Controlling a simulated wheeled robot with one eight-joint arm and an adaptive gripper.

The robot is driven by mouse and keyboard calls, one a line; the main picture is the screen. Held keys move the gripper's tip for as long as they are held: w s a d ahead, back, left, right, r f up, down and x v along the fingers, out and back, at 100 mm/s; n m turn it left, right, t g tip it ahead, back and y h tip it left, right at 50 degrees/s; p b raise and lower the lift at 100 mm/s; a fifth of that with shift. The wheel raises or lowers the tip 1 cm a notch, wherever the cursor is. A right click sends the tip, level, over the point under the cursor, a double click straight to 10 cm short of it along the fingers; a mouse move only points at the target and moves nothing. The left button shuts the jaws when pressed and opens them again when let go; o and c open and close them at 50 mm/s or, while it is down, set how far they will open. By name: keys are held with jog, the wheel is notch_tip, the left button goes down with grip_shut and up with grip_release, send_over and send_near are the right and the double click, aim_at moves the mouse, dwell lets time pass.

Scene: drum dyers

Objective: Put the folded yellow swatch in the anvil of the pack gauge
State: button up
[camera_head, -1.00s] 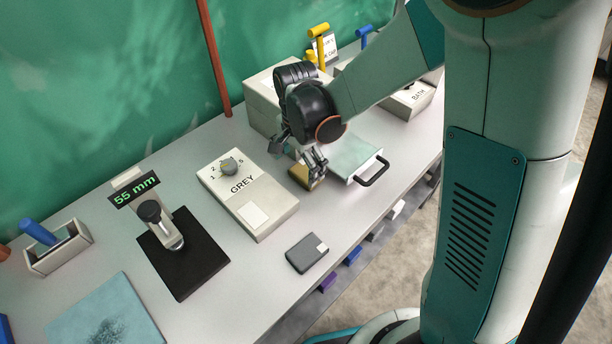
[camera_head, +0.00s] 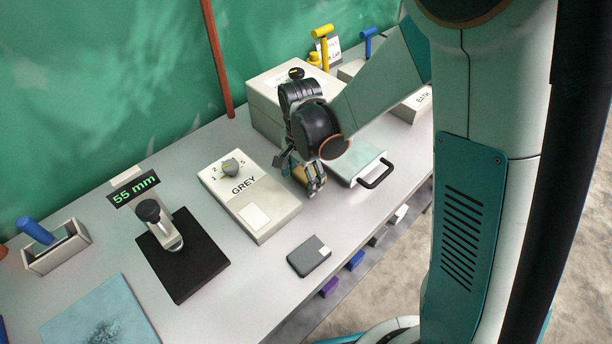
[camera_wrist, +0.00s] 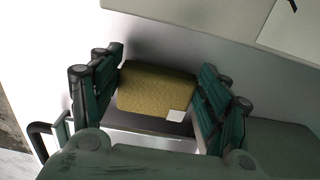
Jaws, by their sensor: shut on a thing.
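The folded yellow swatch (camera_wrist: 155,90) is between my two fingers in the wrist view, with a small white label at one corner. My gripper (camera_wrist: 160,95) is shut on it. In the head view my gripper (camera_head: 309,182) points down over the bench, between the GREY box and the glass-topped tray, and mostly hides the swatch (camera_head: 299,173). I cannot tell how far the swatch is above the bench. The pack gauge (camera_head: 180,262) stands to the left, a black base with a black-knobbed post. Its display (camera_head: 134,188) reads 55 mm.
The GREY dial box (camera_head: 250,200) lies between my gripper and the gauge. A dark grey folded piece (camera_head: 308,256) lies near the front edge. The glass-topped tray (camera_head: 357,160) with a black handle is at right. A blue-handled box (camera_head: 57,248) stands at far left.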

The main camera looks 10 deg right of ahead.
aim_at(302, 179)
jog(key=shift+r, duration=0.1)
notch_tip(302, 179, up, 20)
jog(key=p, duration=0.6)
